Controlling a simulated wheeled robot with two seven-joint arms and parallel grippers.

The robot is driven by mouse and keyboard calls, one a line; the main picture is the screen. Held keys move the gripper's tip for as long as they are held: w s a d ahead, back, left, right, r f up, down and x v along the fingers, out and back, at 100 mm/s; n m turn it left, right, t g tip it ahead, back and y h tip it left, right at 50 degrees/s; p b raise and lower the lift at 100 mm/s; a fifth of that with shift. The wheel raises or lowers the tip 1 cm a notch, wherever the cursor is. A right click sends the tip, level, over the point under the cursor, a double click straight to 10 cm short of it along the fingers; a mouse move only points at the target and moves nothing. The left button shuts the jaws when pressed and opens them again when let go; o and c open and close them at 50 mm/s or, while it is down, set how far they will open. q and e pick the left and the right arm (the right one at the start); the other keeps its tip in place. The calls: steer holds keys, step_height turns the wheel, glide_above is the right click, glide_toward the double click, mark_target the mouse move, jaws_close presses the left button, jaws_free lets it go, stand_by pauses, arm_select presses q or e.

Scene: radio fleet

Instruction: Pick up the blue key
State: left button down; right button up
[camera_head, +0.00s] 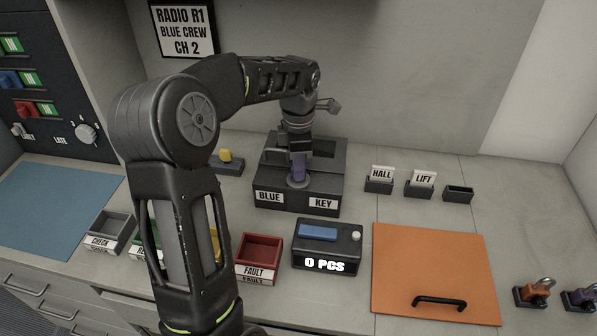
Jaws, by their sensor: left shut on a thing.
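A dark box (263,183) with the labels BLUE and KEY stands on the counter at the middle back. The key's lower end meets a round grey seat on the box. I cannot tell whether it is lifted clear of it. The jaws hide the key's top. My right gripper is not in view.
My left arm covers part of the bins at left. A red FAULT bin (259,253), a counter reading 0 PCS (326,249) and an orange panel with a handle (435,265) are in front. HALL (380,182) and LIFT (421,187) holders stand right. A blue mat (55,210) is left.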

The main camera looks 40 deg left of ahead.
arm_select(q)
step_height(320, 180, up, 7)
steer(key=shift+w+r, duration=0.1)
steer(key=shift+d+r, duration=0.1)
steer(key=shift+r, duration=1.3)
steer(key=shift+f, duration=0.1)
stand_by(0.3)
